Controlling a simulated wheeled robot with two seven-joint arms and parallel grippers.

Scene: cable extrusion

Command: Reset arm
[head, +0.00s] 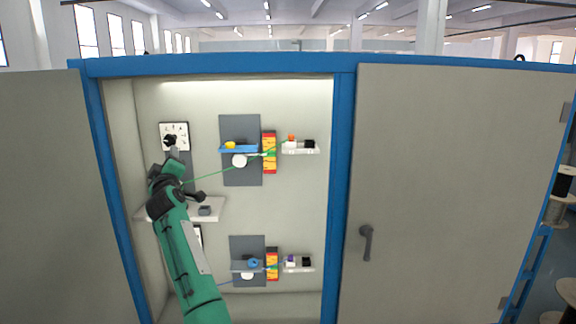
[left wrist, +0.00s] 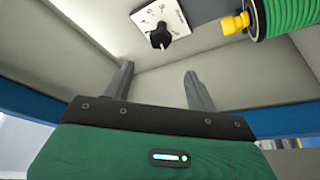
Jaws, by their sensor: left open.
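My left gripper (head: 173,150) reaches into the open cabinet (head: 215,68) at its upper left. A white panel (head: 181,128) with a black rotary knob (head: 170,139) is on the back wall by the fingertips. In the left wrist view, my left gripper (left wrist: 158,72) is open with nothing between its two fingers. The black knob (left wrist: 161,38) on its white panel (left wrist: 146,16) is beyond the fingertips and apart from them. My right gripper is not in view.
Two units with spools, red-yellow blocks (head: 269,152) and thin cables stand right of my arm. A shelf (head: 218,210) lies beside my forearm. A green ribbed cylinder (left wrist: 295,15) shows in the left wrist view.

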